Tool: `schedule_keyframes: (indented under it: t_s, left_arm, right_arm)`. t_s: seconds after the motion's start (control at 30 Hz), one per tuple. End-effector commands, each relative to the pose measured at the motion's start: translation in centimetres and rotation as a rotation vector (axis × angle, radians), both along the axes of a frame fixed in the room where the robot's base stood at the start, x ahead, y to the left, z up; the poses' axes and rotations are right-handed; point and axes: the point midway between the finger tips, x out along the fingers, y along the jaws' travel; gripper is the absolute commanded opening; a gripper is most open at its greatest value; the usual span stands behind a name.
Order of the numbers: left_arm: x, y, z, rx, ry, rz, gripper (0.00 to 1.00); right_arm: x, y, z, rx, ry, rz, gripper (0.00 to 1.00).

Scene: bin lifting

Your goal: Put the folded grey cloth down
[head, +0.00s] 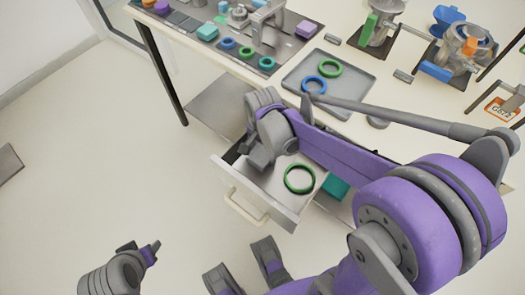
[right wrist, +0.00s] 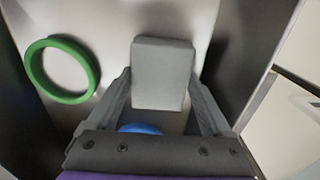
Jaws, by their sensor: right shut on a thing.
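The folded grey cloth (right wrist: 162,72) is a small pale block between the two fingers of my right gripper (right wrist: 160,100) in the right wrist view. The fingers are shut on it from both sides. In the head view my right gripper (head: 262,158) points down into the open drawer (head: 262,197), at its left part. There the cloth cannot be told apart from the grey fingers. I cannot tell whether it touches the drawer floor. My left gripper (head: 144,252) is low at the left, over the floor and away from the drawer; its opening is unclear.
A green ring (head: 300,179) lies in the drawer, right of my right gripper. A blue thing (right wrist: 140,128) shows partly near the finger bases. On the table, a grey tray (head: 345,106) holds a green and a blue ring. The floor left of the drawer is clear.

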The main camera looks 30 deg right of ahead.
Motion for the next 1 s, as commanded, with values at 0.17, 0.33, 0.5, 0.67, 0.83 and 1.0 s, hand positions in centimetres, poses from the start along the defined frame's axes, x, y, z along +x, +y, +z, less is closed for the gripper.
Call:
schedule_keyframes:
  t_s: [0.17,0.33,0.5,0.67,0.83,1.0]
  left_arm:
    - [0.0,0.0,0.0,0.0,0.0,0.0,0.5]
    - [0.0,0.0,-0.3,0.0,0.001,0.0,0.5]
    - [0.0,0.0,-0.2,0.0,0.001,0.0,0.5]
    - [0.0,0.0,-0.2,0.0,0.001,0.0,0.5]
    - [0.0,0.0,0.3,0.0,-0.001,0.0,0.5]
    - [0.0,0.0,2.0,0.0,-0.007,0.0,0.5]
  right_arm:
    - [0.0,0.0,0.0,0.0,0.0,0.0,0.23]
    - [0.0,0.0,-0.4,0.0,0.0,0.0,0.23]
    - [0.0,0.0,-0.3,0.0,0.0,0.0,1.0]
    - [0.0,0.0,-0.3,0.0,0.0,0.0,1.0]
    - [0.0,0.0,0.4,0.0,-0.001,0.0,1.0]
    - [0.0,0.0,2.4,0.0,-0.002,0.0,1.0]
